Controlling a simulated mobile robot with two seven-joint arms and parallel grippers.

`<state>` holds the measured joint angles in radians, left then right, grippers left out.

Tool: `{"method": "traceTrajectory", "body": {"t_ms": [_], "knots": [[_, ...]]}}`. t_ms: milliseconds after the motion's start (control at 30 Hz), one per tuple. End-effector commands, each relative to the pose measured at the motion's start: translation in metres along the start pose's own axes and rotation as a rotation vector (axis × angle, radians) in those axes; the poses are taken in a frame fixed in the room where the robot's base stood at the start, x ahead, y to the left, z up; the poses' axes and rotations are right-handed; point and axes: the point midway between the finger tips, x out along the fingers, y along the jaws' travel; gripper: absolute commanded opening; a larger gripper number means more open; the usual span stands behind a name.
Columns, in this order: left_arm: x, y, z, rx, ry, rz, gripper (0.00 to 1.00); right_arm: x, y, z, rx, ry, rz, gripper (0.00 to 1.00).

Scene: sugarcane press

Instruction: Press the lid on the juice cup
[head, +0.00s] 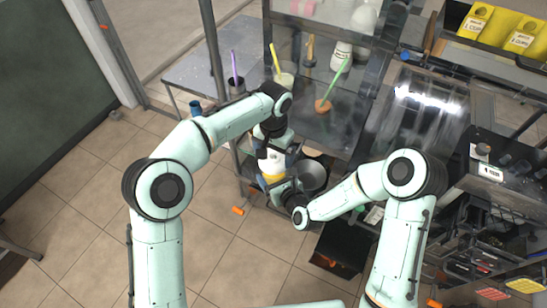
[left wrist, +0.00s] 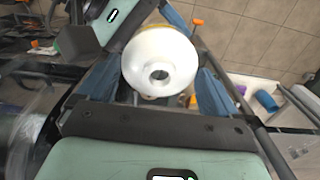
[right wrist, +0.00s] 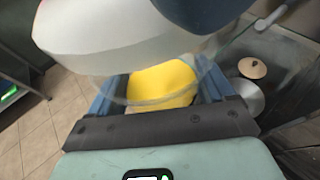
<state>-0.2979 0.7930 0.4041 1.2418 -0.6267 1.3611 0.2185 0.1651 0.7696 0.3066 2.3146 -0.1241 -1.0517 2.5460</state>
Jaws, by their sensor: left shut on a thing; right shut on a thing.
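The juice cup (head: 271,178) is clear with yellow juice, which also shows in the right wrist view (right wrist: 162,84). My right gripper (head: 277,185) is shut on the cup, its blue fingers on either side. The white domed lid (left wrist: 160,62) has a round hole on top and is between my left gripper's blue fingers. My left gripper (head: 274,155) is shut on the lid, above the cup. The lid (right wrist: 105,35) overlaps the cup's rim in the right wrist view. I cannot tell whether it is fully seated.
A metal bowl (head: 313,176) is just right of the cup. A glass-topped stand (head: 325,125) is behind, with a round wooden piece (head: 323,106) and a green stick. A side table (head: 205,72) stands at the back left. The tiled floor (head: 100,215) is open at left.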

Motion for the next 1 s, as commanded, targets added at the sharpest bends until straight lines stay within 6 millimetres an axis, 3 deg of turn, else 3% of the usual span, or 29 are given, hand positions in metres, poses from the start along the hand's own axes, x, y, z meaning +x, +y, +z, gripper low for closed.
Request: {"method": "traceTrajectory", "body": {"t_ms": [533,1000], "knots": [[0.018,0.000,0.000,-0.002,0.000,0.000,0.66,0.000,0.000,0.001,-0.001,-0.003,0.000,0.27],[0.018,0.000,0.000,-0.002,0.001,0.000,0.66,0.000,0.000,0.001,-0.001,-0.003,0.000,0.27]]}}
